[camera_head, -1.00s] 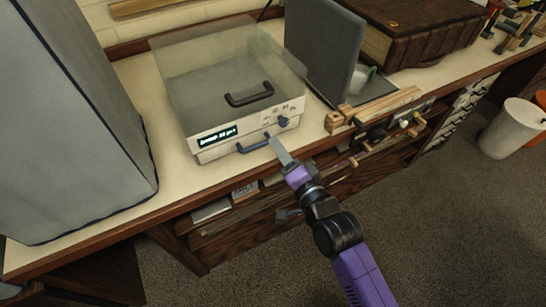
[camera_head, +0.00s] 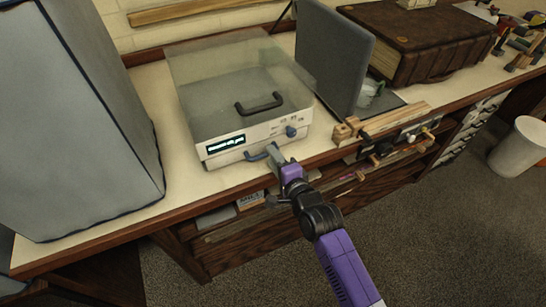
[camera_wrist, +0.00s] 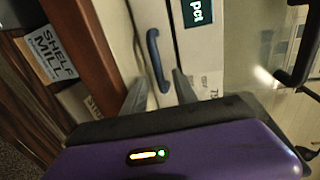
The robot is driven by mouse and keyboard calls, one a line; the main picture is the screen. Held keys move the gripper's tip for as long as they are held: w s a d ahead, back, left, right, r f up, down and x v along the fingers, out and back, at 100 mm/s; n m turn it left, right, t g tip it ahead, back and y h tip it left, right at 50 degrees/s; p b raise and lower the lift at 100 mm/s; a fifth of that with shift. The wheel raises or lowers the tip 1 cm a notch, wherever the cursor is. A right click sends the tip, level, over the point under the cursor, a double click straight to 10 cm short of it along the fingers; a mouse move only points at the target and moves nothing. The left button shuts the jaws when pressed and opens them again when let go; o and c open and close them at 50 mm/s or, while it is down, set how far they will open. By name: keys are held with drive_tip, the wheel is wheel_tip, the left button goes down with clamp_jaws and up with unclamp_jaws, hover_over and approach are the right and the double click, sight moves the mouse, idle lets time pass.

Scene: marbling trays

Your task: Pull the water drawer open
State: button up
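The water drawer (camera_head: 222,159) is the low front part of a white box-shaped unit with a clear lid. Its blue handle (camera_head: 257,154) is on the front, below a lit display. The drawer looks shut. My gripper (camera_head: 273,153) is at the right end of this handle in the head view. In the wrist view, the blue handle (camera_wrist: 155,60) stands upright in the picture, with its lower end between the two fingertips of my gripper (camera_wrist: 160,88). The fingers are apart, one on each side. Whether either touches the handle cannot be told.
A blue knob (camera_head: 291,132) is on the unit's front, and a black handle (camera_head: 259,104) is on its lid. A grey covered block (camera_head: 75,110) stands left. A grey upright panel (camera_head: 333,60) and wooden strip (camera_head: 395,112) are at right. The floor in front is clear.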

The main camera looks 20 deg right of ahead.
drive_tip(key=shift+w, duration=0.3)
clamp_jaws()
drive_tip(key=shift+f, duration=0.1)
idle(1.2)
